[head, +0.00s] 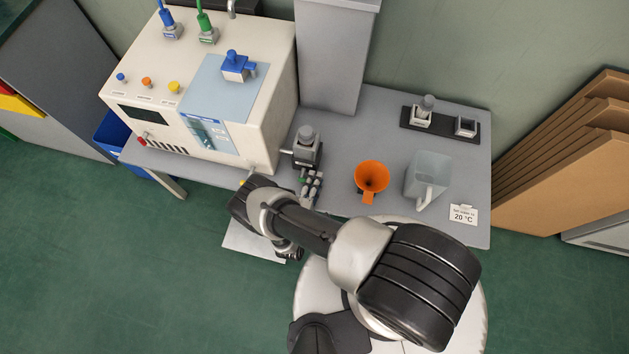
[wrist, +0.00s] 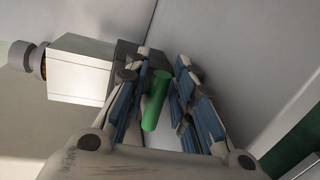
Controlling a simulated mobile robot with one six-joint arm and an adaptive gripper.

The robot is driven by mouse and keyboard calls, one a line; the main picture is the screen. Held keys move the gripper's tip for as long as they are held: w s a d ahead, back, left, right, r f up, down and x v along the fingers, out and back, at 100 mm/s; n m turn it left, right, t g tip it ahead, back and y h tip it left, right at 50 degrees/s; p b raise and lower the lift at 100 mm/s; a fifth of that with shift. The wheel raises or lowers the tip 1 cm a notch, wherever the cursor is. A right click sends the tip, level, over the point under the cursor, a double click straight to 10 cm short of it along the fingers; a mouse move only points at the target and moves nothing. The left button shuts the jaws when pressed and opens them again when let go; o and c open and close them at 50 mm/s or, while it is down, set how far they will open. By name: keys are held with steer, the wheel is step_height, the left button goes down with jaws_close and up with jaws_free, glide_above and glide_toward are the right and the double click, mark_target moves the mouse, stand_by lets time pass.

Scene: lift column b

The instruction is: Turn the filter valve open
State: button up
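The green handle (wrist: 156,100), which I take to be the filter valve's, is a short round bar in the wrist view. It stands between the two fingers of my gripper (wrist: 160,82), which are spread on either side of it. My gripper looks open, with gaps beside the handle; contact is hard to judge. In the head view a grey and dark fitting (head: 306,149) with a round knob stands beside the machine, and my gripper (head: 311,184) is just in front of it. A pale block with a round knob (wrist: 80,68) shows at left in the wrist view.
A cream machine (head: 215,85) with a blue valve (head: 236,65) stands left on the grey table (head: 370,110). An orange funnel (head: 371,178), a clear jug (head: 428,178) and a dark holder (head: 440,123) are to the right. A grey column (head: 333,60) rises behind.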

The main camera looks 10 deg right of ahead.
steer(key=shift+o, duration=0.9)
steer(key=shift+v, duration=4.05)
steer(key=shift+w, duration=0.1)
steer(key=shift+c, duration=0.3)
